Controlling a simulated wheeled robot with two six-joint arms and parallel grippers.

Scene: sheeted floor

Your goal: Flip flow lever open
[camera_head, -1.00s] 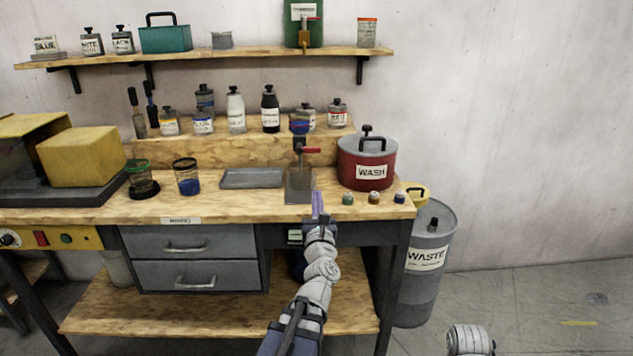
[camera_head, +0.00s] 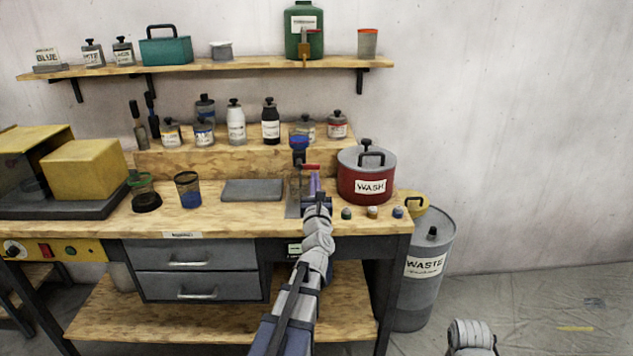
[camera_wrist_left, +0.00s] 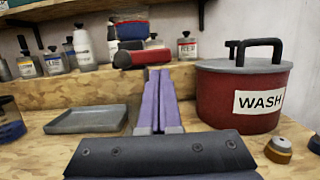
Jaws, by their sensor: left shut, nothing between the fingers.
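A red lever (camera_head: 311,167) sticks out to the right below a blue-topped fixture (camera_head: 299,143) on a stand at the back of the bench. In the left wrist view the lever (camera_wrist_left: 146,58) is a red bar with a dark left end, near the picture's middle. My left gripper (camera_head: 315,179) is shut and empty, its purple fingers together. Its tips (camera_wrist_left: 157,75) lie just below the lever's right part in the wrist view; I cannot tell whether they touch it. My right gripper is out of view.
A red WASH pot (camera_head: 366,184) stands close to the right of my left gripper, with small jars (camera_head: 372,212) in front. A grey tray (camera_head: 252,190) lies to the left. Several bottles (camera_head: 236,124) stand on the raised step behind.

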